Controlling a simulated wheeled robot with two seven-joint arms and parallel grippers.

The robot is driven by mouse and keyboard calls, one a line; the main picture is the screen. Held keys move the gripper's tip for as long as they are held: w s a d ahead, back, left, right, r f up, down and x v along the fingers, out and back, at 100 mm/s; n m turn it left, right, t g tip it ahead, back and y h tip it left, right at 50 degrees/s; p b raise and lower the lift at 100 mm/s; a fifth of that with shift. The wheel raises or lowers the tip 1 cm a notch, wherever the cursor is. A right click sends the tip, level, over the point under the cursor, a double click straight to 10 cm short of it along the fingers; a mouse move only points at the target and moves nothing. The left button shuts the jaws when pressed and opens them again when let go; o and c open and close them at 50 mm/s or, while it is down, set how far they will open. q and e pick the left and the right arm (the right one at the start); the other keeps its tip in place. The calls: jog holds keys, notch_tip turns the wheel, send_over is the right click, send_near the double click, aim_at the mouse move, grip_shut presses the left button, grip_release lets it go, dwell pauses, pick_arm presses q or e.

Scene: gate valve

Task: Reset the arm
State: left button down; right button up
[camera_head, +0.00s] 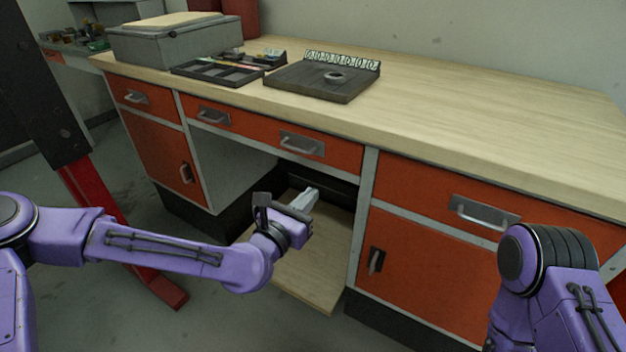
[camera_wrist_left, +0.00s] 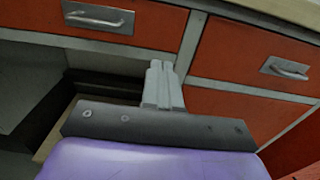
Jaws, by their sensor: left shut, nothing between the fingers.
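My left arm comes in from the left in the head view, and its gripper (camera_head: 304,200) is shut and empty. It is in front of the open bay under the workbench (camera_head: 480,110), above the bay's low wooden shelf (camera_head: 318,262). In the left wrist view the closed fingers (camera_wrist_left: 161,84) point toward the bench front, near the upright between the bay and the right-hand cabinet. My right arm shows at the lower right of the head view. Its gripper is out of the picture.
Orange drawers with metal handles (camera_head: 484,213) and a cabinet door (camera_head: 428,277) flank the bay. The bench's right side is clear. A red-footed post (camera_head: 160,287) stands at left.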

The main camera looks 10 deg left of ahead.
pick_arm(q)
jog(key=s+a+f+m+g+y+p, duration=0.2)
jog(key=s+f+m+g, duration=0.2)
jog(key=s+f+m, duration=0.55)
jog(key=s+a+f+m+g+y+p, duration=0.15)
jog(key=s+f+m+g, duration=0.45)
jog(key=f, duration=0.7)
jog(key=s+a+f+m+g+y+p, duration=0.3)
jog(key=s+a+m+y+p, duration=0.2)
jog(key=s+a, duration=1.2)
jog(key=a+m+y, duration=0.2)
jog(key=m, duration=0.2)
jog(key=shift+s+f, duration=0.15)
jog(key=shift+s, duration=0.05)
